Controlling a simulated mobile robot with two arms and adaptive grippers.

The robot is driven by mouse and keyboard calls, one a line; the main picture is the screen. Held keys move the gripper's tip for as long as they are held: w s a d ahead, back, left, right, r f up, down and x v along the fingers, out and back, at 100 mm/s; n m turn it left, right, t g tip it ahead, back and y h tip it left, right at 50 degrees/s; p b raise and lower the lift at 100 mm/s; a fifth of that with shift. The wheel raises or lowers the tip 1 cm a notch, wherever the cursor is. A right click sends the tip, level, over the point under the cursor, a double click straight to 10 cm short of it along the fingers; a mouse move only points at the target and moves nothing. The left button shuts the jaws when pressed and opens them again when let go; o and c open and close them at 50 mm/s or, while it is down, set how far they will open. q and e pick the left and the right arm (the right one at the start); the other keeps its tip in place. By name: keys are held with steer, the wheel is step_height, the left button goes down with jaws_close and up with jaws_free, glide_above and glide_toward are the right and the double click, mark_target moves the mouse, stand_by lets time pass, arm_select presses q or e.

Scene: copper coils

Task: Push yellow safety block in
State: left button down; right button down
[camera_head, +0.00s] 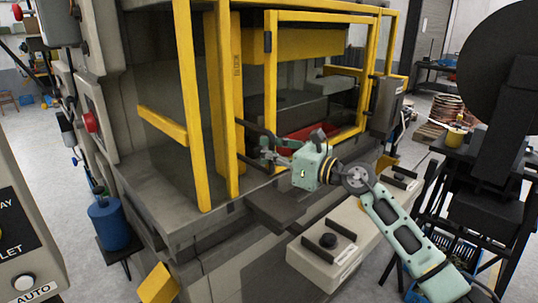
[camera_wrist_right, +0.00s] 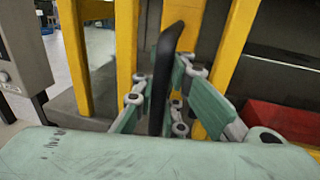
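A yellow block (camera_head: 157,284) shows at the bottom left of the head view, tilted, beside the grey machine; I cannot tell whether it is the safety block. A yellow bar (camera_head: 162,125) also crosses the machine's side opening. My right gripper (camera_head: 267,153) is at the yellow guard door frame (camera_head: 270,85), at a black handle. In the right wrist view the black handle (camera_wrist_right: 167,70) stands upright between the fingers, which seem shut on it. My left gripper is in neither view.
A red bin (camera_head: 305,132) lies inside the press. A pale control console (camera_head: 322,262) with black buttons stands below my right arm. A blue canister (camera_head: 110,224) stands at the left. Copper coils (camera_head: 447,108) and a dark machine are at the right.

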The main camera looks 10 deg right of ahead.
steer(key=c, duration=2.5)
jaws_free()
steer(key=shift+d, duration=0.15)
steer(key=o, duration=0.6)
steer(key=shift+d, duration=0.25)
steer(key=shift+o, duration=0.7)
steer(key=shift+a, duration=0.15)
steer(key=v, duration=1.2)
